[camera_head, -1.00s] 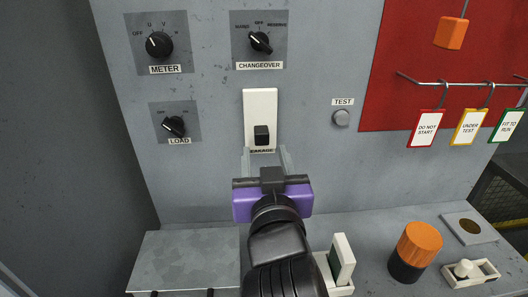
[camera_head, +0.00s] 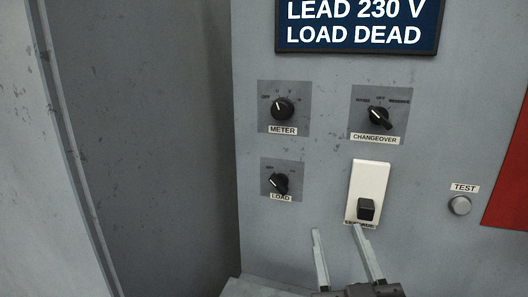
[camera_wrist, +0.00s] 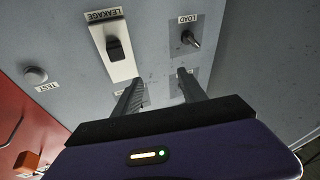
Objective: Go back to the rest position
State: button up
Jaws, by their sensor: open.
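My gripper (camera_head: 343,245) is open and empty, its two pale fingers pointing up at the grey panel. It is just below the white leakage switch plate (camera_head: 357,178) with its black rocker (camera_head: 366,209), and apart from it as far as I can tell. In the wrist view the fingers of my gripper (camera_wrist: 160,88) have nothing between them but panel. The leakage switch (camera_wrist: 113,48) and the load knob (camera_wrist: 191,39) show beyond them, upside down.
On the panel are the meter knob (camera_head: 283,108), changeover knob (camera_head: 379,117), load knob (camera_head: 279,183) and test button (camera_head: 459,205). A blue sign (camera_head: 357,23) is above. A red board (camera_head: 511,170) is at right.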

jog(key=s+d+f+g, duration=0.2)
jog(key=s+f, duration=0.6)
jog(key=s, duration=0.3)
jog(key=s+d+f+m+g, duration=0.1)
jog(key=s+d+f+g, duration=0.1)
jog(key=s+f, duration=0.6)
jog(key=s+d+f+g, duration=0.2)
jog(key=s+d+f, duration=0.2)
jog(key=s+f, duration=0.4)
jog(key=s, duration=0.7)
jog(key=shift+d+m, duration=0.15)
jog(key=shift+m, duration=0.15)
dwell(2.0)
